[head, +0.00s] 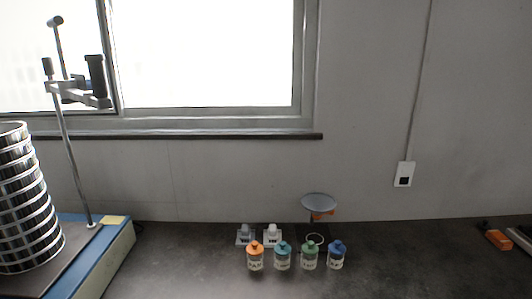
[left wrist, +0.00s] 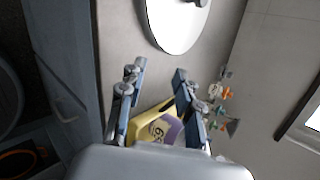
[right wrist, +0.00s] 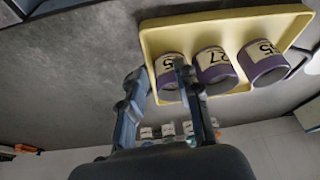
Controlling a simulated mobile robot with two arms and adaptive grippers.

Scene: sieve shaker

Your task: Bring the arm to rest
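Neither gripper shows in the head view. My left gripper (left wrist: 156,72) is open in the left wrist view, with its fingers well apart and nothing between the tips. Beyond it lies part of a yellow tray (left wrist: 145,130) with a purple labelled cup (left wrist: 165,128). My right gripper (right wrist: 158,70) is open in the right wrist view. A yellow tray (right wrist: 150,38) with three purple labelled cups (right wrist: 213,66) lies beyond it. Its right fingertip overlaps the nearest cup (right wrist: 168,72) in the picture; I cannot tell the distance between them.
A stack of metal sieves (head: 25,205) stands on a blue shaker (head: 110,255) at the left. Several small capped jars (head: 282,258) stand on the dark bench (head: 420,265) before a blue-grey dish (head: 319,201). A white disc (left wrist: 178,25) shows in the left wrist view.

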